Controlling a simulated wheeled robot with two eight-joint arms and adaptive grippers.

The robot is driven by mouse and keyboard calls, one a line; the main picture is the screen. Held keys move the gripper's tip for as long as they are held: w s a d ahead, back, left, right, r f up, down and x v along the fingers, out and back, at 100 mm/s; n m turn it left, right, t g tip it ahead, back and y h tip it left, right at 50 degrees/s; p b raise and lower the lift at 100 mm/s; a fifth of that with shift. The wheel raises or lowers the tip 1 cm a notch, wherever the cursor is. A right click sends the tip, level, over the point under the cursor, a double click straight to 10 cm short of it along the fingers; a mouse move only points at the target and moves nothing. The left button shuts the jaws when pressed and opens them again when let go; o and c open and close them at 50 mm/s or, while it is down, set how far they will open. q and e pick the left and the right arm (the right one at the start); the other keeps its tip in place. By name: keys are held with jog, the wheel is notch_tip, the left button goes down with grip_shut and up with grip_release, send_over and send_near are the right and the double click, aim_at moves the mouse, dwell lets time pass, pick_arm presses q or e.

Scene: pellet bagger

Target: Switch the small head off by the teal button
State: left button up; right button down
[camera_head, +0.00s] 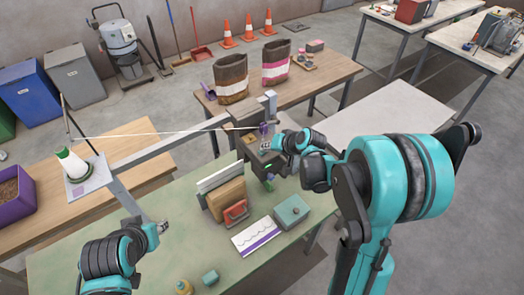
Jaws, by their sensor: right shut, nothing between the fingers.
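The small grey head (257,158) stands at the far edge of the green table, at the end of a metal arm. A small green mark (268,166) shows on its side; I cannot tell whether it is a light. The teal button is not clearly visible; my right gripper hides part of the head. My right gripper (267,146) is shut and empty, close against the head's upper right; I cannot tell if it touches. My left gripper (164,227) is low over the green table's left part, far from the head; its fingers are too small to read.
A white thread runs from a green-white cone (72,164) to the head. Two bags (231,76) stand on the wooden table behind.

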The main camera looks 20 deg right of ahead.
aim_at(266, 152)
jog(key=shift+f, duration=0.1)
jog(key=shift+r+p, duration=0.35)
jog(key=shift+r, duration=0.35)
notch_tip(266, 152, up, 6)
jog(key=p, duration=0.3)
jog(key=shift+p, duration=0.4)
